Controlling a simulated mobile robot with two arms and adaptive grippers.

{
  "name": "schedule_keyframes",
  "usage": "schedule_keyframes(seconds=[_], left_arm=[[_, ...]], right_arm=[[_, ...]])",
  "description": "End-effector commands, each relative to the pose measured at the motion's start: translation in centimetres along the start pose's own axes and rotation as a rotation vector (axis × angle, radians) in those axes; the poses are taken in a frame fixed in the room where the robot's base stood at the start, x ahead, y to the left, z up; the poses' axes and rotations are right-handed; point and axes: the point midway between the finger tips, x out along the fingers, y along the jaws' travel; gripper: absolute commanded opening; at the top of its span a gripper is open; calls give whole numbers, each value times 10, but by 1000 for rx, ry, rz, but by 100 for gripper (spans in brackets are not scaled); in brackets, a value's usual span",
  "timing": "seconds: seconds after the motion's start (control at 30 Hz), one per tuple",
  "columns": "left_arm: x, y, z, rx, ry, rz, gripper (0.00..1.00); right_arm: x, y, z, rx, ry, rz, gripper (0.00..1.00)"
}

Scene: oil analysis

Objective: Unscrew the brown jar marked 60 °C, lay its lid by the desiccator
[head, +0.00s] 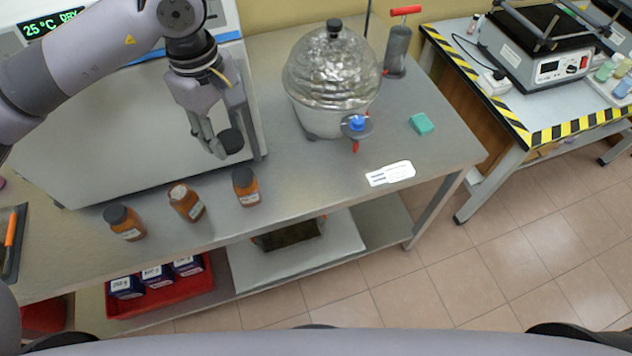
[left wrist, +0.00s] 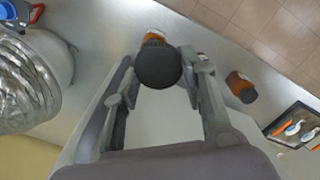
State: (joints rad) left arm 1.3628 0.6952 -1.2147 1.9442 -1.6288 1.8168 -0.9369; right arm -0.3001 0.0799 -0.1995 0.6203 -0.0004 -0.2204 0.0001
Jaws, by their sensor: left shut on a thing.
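Three brown jars stand in a row near the bench's front edge. The middle jar (head: 186,203) has no black lid and shows a pale open top. The left jar (head: 126,223) and the right jar (head: 246,187) wear black lids. Their label writing is too small to read. My left gripper (head: 226,140) is shut on a black lid (head: 231,141), held in the air above and behind the jars. The lid also shows between the fingers in the left wrist view (left wrist: 158,68). The silvery domed desiccator (head: 331,75) stands to the right of it. My right gripper is not in view.
A large grey appliance (head: 140,115) with a temperature display stands behind the jars. A green block (head: 421,123) and a white label card (head: 390,173) lie right of the desiccator. A red-handled cylinder (head: 398,50) stands behind. Bare bench lies between the right jar and the card.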

Motion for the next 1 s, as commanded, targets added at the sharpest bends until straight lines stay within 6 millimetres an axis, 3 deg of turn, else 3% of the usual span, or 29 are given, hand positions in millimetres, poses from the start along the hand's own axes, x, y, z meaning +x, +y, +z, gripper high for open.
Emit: schedule_keyframes(seconds=[0.03, 0.7, 1.0], left_arm=[[9, 7, 4, -111, -1, 1, 5], [55, 81, 53, -1715, 5, 6, 5], [68, 103, 74, -2273, 10, 16, 5]], right_arm=[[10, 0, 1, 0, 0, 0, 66], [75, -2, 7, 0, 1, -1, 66], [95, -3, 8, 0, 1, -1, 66]])
